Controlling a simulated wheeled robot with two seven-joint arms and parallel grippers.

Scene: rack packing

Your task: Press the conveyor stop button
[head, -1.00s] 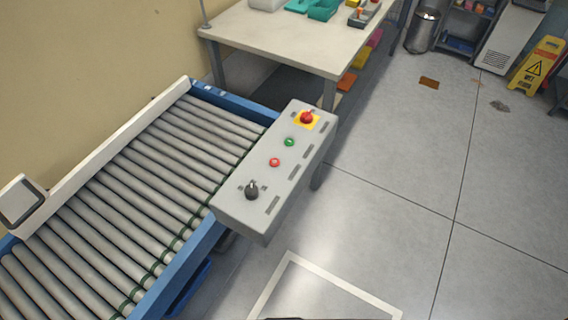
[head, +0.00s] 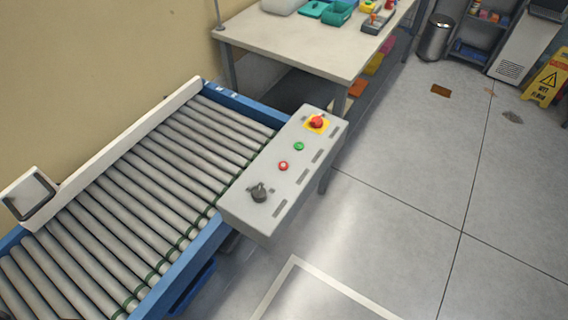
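The control box (head: 259,225) is a grey panel fixed to the near right side of the roller conveyor (head: 165,165). On its top are a red mushroom button (head: 317,122) on a yellow plate at the far end, a small green button (head: 299,146), a small flat red button (head: 283,166) and a dark rotary knob (head: 258,193) at the near end. Nothing touches the panel. Neither of my grippers shows clearly in the head view.
A white table (head: 300,42) with bins and tools stands behind the conveyor. A trash can (head: 435,38) and a yellow wet floor sign (head: 545,82) are at the back right. The grey floor right of the panel is clear, with a white marked outline (head: 292,268).

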